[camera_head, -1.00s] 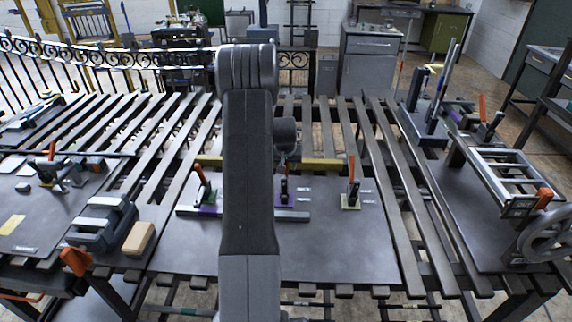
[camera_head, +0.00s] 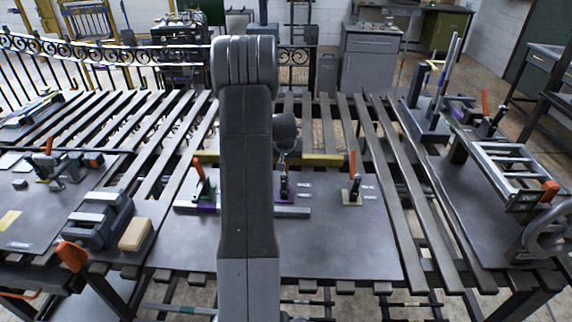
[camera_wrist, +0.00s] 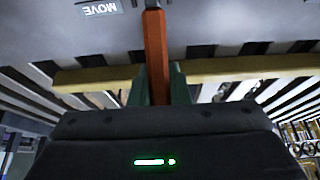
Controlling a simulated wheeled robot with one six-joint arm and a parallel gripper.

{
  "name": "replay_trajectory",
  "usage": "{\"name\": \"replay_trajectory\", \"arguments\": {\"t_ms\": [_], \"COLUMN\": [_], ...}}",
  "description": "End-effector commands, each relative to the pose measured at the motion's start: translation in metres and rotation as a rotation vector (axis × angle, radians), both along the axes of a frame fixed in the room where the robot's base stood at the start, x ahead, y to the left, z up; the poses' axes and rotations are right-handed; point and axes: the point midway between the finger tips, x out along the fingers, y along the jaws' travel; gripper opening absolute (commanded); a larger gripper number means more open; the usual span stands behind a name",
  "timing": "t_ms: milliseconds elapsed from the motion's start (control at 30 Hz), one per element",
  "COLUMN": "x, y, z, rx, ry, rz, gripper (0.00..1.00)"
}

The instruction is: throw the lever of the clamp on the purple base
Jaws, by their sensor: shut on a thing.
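In the head view my arm hides most of the gripper and the lever's top. A left clamp (camera_head: 203,187), also on a purplish base, has its orange lever standing up, tilted a little. A right clamp (camera_head: 352,190) on a yellow-green base has its orange lever upright.
A yellow bar (camera_head: 322,160) lies behind the clamps. A flat grey bar (camera_head: 292,212) lies before the middle clamp. White labels lie on the plate (camera_head: 330,245), whose front is clear. A grey vise-like block (camera_head: 98,222) and a tan block (camera_head: 135,234) are at left.

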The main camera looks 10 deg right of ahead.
Motion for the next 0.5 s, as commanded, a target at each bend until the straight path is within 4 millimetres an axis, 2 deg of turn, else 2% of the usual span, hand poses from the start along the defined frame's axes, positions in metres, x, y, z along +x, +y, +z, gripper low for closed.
{"name": "replay_trajectory", "arguments": {"t_ms": [33,500], "x": [-0.001,-0.012], "y": [0.000,0.004], "z": [-0.005,0.004], "rx": [-0.005,-0.054], "ry": [-0.018,-0.188], "rz": [0.000,0.001], "gripper": [0.00,0.00]}}
